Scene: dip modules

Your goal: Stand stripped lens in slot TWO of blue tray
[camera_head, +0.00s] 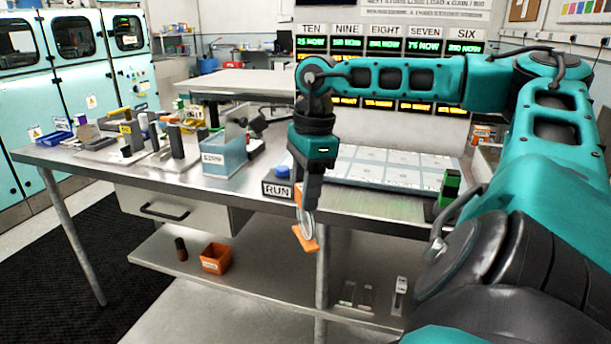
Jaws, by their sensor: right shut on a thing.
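My right gripper (305,205) hangs in front of the table's front edge, pointing down. It is shut on a clear round lens (307,226), seen nearly edge-on. An orange piece (304,242) shows at the lens's lower end; I cannot tell whether it is joined to the lens. A small blue tray (54,139) lies at the table's far left end, well away from the gripper. Its slots and their labels are too small to read. My left gripper is not in view.
A pale blue tank (225,155) with a label stands mid-table. Several upright holders (178,142) stand left of it. A RUN sign (277,190) is at the front edge. A white gridded panel (385,167) lies to the right. An orange bin (215,258) sits on the lower shelf.

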